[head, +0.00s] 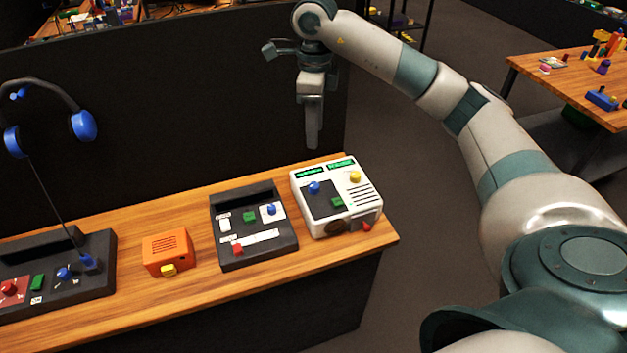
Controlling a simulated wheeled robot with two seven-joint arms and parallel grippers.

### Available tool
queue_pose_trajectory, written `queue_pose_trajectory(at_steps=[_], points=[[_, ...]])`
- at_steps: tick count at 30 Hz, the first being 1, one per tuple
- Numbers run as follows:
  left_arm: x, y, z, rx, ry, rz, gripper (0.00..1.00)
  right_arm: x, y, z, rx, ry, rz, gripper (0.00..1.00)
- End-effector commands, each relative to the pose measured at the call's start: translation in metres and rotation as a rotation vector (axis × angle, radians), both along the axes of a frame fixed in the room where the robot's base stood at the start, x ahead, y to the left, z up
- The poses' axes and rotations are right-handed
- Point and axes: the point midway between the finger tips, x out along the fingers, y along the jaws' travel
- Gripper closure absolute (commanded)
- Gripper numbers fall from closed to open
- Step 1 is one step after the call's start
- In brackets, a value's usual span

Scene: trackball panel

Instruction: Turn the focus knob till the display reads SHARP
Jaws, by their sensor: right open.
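The white panel box (365,212) stands at the right end of the wooden bench. Two small displays with green text, the left one (310,173) and the right one (341,164), sit along its back edge; their text is too small to read. On its top are a blue ball or knob (314,187), a yellow knob (355,177) and a green button (337,202). I cannot tell which is the focus knob. My right gripper (312,146) points down above and behind the box, apart from it, open and empty. My left gripper is out of view.
A dark panel (262,256) with several controls, an orange box (167,252) and another dark console (100,277) stand left of it. Blue headphones (45,82) hang above the bench. A dark partition (190,100) rises behind. Open floor lies to the right.

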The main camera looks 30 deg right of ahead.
Motion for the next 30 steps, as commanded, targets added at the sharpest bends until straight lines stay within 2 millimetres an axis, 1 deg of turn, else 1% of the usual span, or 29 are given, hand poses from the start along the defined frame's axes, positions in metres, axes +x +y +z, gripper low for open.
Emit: queue_pose_trajectory(at_steps=[5, 11, 24, 30], points=[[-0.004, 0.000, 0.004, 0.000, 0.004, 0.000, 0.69, -0.001, 0.000, -0.011, 0.000, 0.003, 0.001, 0.59], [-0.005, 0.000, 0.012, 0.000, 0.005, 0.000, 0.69, -0.001, 0.000, -0.035, 0.001, 0.005, -0.001, 0.59], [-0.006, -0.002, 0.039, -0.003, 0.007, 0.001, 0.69, -0.001, 0.000, -0.113, 0.001, 0.005, -0.002, 0.59], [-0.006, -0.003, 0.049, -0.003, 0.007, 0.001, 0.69, -0.001, 0.001, -0.146, 0.001, 0.004, 0.000, 0.59]])
